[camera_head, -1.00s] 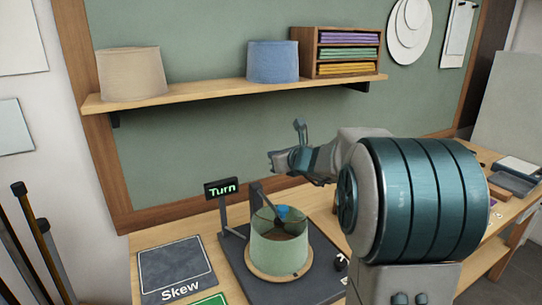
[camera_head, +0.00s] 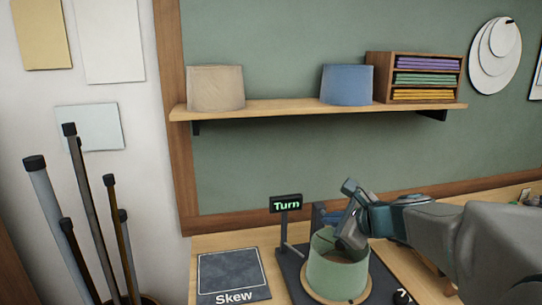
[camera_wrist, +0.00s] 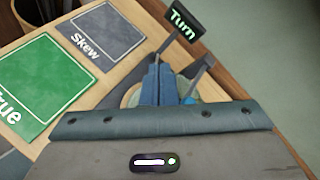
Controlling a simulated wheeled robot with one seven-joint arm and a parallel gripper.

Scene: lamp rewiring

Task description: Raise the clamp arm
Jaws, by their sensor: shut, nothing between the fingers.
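A green lampshade (camera_head: 338,272) stands on a round wooden base on a dark fixture plate, below a sign (camera_head: 286,204) reading "Turn". My gripper (camera_head: 345,245) is tilted down over the shade's open top and hides much of its inside. In the wrist view my fingers (camera_wrist: 158,85) are shut together with nothing between them. A slim grey bar with a blue end, apparently the clamp arm (camera_wrist: 198,80), shows just right of my fingers. Whether they touch it I cannot tell. Part of the shade (camera_wrist: 188,98) shows behind my fingers.
A dark "Skew" mat (camera_head: 233,275) lies left of the fixture, and a green "True" mat (camera_wrist: 45,80) shows in the wrist view. A shelf (camera_head: 290,110) above holds a beige shade, a blue shade and a rack. Several poles (camera_head: 95,220) stand at the left.

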